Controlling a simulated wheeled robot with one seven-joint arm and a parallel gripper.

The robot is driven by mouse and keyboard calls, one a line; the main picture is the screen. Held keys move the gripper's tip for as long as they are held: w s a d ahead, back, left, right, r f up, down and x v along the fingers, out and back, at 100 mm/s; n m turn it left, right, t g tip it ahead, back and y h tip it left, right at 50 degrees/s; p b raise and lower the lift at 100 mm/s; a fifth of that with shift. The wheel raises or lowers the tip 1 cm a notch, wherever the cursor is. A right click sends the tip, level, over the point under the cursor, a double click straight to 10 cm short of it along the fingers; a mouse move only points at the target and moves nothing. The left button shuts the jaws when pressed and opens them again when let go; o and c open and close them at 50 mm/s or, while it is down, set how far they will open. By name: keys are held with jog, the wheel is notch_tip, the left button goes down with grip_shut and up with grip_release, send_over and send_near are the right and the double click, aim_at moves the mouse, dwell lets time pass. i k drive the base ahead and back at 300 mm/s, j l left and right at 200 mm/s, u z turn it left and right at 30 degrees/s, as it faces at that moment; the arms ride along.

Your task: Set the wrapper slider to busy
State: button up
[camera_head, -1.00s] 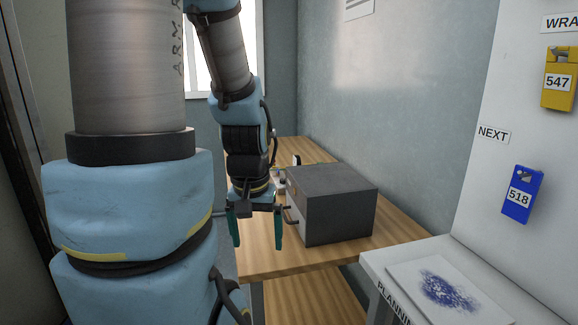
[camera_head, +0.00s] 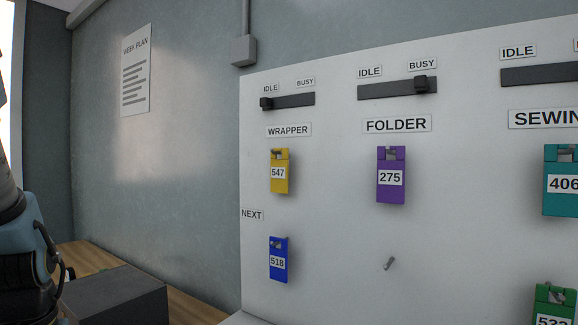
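The wrapper slider is a dark track (camera_head: 293,101) at the upper left of the white board, above the WRAPPER label (camera_head: 289,130). Its black knob (camera_head: 266,103) sits at the left end, under the IDLE label (camera_head: 271,88). The BUSY label (camera_head: 305,82) is above the track's right end. My gripper is out of the frame now; only part of my arm shows at the left edge, apart from the board.
The folder slider (camera_head: 390,90) has its knob at the right, under BUSY. Another track (camera_head: 540,74) is at the right edge. Tags hang below, including yellow 547 (camera_head: 280,180), purple 275 (camera_head: 391,190) and blue 518 (camera_head: 278,262). A grey box (camera_head: 115,298) stands on the wooden table.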

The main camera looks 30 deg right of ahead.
aim_at(265, 102)
jog(key=z, duration=1.15)
